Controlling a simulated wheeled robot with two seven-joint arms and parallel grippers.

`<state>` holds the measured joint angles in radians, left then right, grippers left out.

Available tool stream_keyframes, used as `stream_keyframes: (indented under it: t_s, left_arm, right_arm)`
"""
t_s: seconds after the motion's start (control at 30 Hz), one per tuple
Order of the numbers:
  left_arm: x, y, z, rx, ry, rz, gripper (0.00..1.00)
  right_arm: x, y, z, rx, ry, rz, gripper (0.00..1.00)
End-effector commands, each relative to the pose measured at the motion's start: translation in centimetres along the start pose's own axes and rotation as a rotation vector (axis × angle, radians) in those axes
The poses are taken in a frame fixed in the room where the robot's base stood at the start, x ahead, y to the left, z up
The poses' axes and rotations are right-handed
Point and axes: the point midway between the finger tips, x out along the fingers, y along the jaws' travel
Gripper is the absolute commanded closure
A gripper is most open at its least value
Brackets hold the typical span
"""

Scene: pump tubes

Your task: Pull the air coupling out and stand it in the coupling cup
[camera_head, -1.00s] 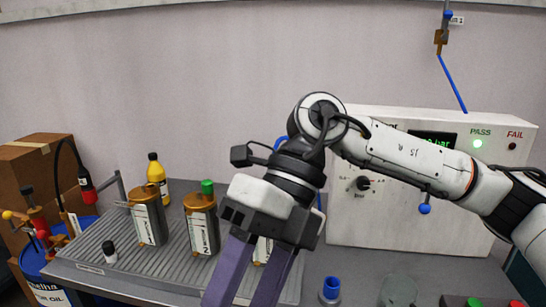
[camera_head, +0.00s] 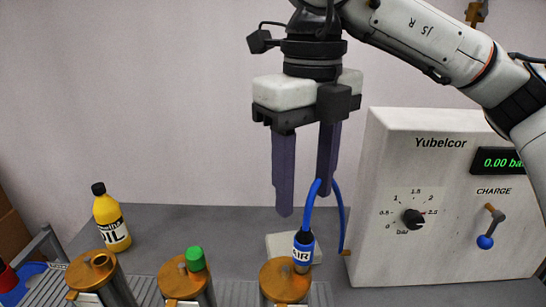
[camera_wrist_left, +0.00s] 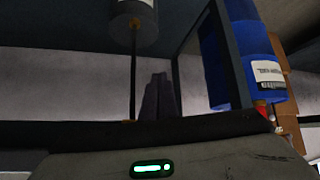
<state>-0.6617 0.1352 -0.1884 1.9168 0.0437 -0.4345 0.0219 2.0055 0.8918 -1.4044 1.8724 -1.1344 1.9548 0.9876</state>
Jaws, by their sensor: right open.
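The air coupling (camera_head: 303,248), a blue and black plug with a white AIR label, stands upright on top of the rightmost brass-topped pump (camera_head: 285,281). A blue hose (camera_head: 340,205) loops up from it and down to the right. My right gripper (camera_head: 304,203) points straight down with its two long purple fingers apart and empty. In the picture its fingertips are just above the coupling; they do not appear to touch it. The coupling cup is not visible now. In the left wrist view, a dark finger-like shape (camera_wrist_left: 160,98) may be my left gripper; its opening is unclear.
Two more brass-topped pumps stand to the left, one with a green cap (camera_head: 195,259). A yellow oil bottle (camera_head: 111,222) stands behind them. The white Yubelcor box (camera_head: 440,150) stands close on the right. The left wrist view shows a blue drum (camera_wrist_left: 243,60).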

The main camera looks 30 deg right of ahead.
Motion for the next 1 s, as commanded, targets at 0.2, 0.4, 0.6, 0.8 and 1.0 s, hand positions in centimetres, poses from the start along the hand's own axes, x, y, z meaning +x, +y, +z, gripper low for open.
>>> stream_keyframes:
  t_s: [0.2, 0.4, 0.6, 0.8, 1.0]
  left_arm:
    - [-0.5, 0.3, 2.0, -0.005, -0.039, 0.004, 1.00]
    - [-0.7, 0.5, 2.5, -0.006, -0.050, 0.006, 1.00]
    - [-0.7, 0.5, 2.2, -0.006, -0.044, 0.006, 1.00]
    - [-0.5, 0.3, 1.4, -0.004, -0.029, 0.005, 1.00]
    - [-0.4, 0.3, 1.2, -0.003, -0.024, 0.004, 1.00]
  right_arm:
    - [2.4, -0.1, -0.1, 0.000, 0.003, 0.000, 0.54]
    - [6.0, 0.0, -0.1, 0.000, 0.003, 0.001, 0.54]
    - [8.9, 0.0, -0.1, 0.000, 0.002, 0.001, 0.54]
    - [10.1, 0.0, 0.0, -0.001, 0.001, 0.002, 0.54]
    - [10.2, 0.0, 0.0, -0.001, 0.000, 0.002, 0.54]
